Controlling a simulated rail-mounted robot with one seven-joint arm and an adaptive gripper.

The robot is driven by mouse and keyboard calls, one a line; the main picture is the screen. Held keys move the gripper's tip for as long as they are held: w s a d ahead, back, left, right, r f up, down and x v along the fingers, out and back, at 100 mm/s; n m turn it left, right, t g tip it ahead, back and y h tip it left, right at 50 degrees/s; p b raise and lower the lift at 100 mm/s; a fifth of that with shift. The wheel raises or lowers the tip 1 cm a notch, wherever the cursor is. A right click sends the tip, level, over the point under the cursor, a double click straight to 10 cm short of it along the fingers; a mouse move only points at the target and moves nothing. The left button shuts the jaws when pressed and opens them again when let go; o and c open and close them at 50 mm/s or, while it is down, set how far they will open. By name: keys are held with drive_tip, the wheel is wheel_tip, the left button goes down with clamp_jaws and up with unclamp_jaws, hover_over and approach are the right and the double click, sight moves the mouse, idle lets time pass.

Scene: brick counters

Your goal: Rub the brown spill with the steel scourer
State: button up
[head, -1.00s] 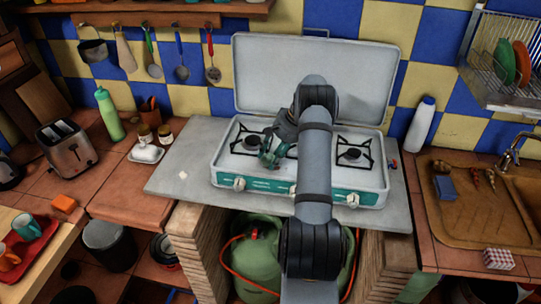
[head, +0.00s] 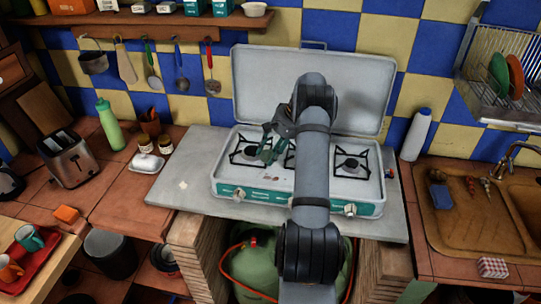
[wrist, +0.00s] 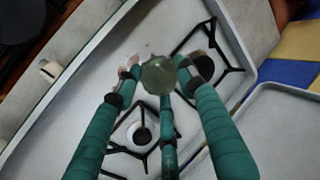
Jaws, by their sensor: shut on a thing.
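The brown spill (head: 272,174) shows as small reddish-brown marks on the white top of the stove (head: 225,178), in front of the left and middle burners. My gripper (head: 267,153), with green fingers, is over the stove top just behind the marks. In the wrist view my gripper (wrist: 158,72) is shut on a round, dull grey-green thing, seemingly the steel scourer (wrist: 158,77). It hides the stove top under it, so I cannot tell whether it touches. The scourer is not clear in the head view.
Black burner grates (head: 352,163) rise from the stove top on both sides. The raised stove lid (head: 310,88) stands behind. A white bottle (head: 416,135) is to the right. The grey slab left of the stove is mostly clear.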

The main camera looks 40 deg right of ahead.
sight(265, 153)
drive_tip(key=shift+s+r, duration=0.1)
drive_tip(key=shift+s, duration=0.15)
drive_tip(key=shift+a+r+p, duration=0.1)
drive_tip(key=shift+r+p, duration=0.8)
drive_tip(key=shift+r, duration=0.55)
